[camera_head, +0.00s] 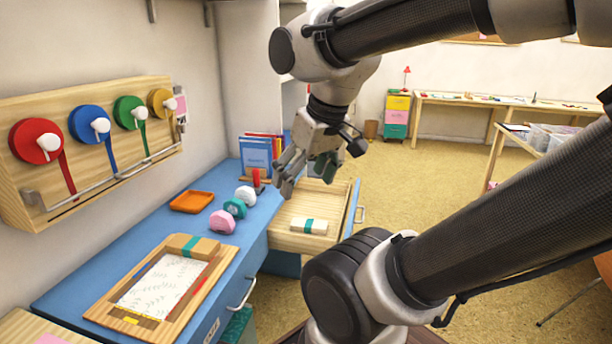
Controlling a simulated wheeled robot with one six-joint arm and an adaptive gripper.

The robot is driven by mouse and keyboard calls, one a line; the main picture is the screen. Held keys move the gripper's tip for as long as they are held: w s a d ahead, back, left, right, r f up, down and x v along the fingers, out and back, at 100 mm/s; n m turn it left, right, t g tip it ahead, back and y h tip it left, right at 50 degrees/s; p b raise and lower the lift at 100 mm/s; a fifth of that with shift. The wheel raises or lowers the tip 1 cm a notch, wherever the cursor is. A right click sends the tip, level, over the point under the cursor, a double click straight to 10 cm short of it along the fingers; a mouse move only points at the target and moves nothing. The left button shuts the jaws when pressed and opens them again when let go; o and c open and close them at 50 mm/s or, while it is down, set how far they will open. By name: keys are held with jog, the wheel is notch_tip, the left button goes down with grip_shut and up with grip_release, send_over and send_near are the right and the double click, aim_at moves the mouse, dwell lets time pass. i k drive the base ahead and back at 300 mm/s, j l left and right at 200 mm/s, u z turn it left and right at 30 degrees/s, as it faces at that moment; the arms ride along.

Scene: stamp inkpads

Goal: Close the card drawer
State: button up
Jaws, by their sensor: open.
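The card drawer (345,222) is pulled out from the right side of the blue desk (115,262). It is a light wooden box with a blue front and a metal handle (361,214) on that front. A pale block with a teal band (309,226) lies inside it. My gripper (304,179) is open, above the back part of the drawer near the desk edge. It looks empty. I cannot tell whether the fingers touch anything.
A red stamp (257,181), several round inkpads or rolls (235,208), an orange tray (191,201) and a wooden board with paper (160,285) lie on the desk. The floor right of the drawer is clear.

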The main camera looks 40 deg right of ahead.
aim_at(311, 198)
jog(key=k+l+z, duration=0.25)
jog(key=l, duration=0.15)
jog(key=l+z, duration=0.3)
jog(key=k+l+z, duration=0.1)
jog(key=l+z, duration=0.15)
jog(key=l, duration=0.3)
jog(key=i+j, duration=0.1)
jog(key=i, duration=0.45)
jog(key=i+j+u, duration=0.15)
jog(key=i, duration=0.35)
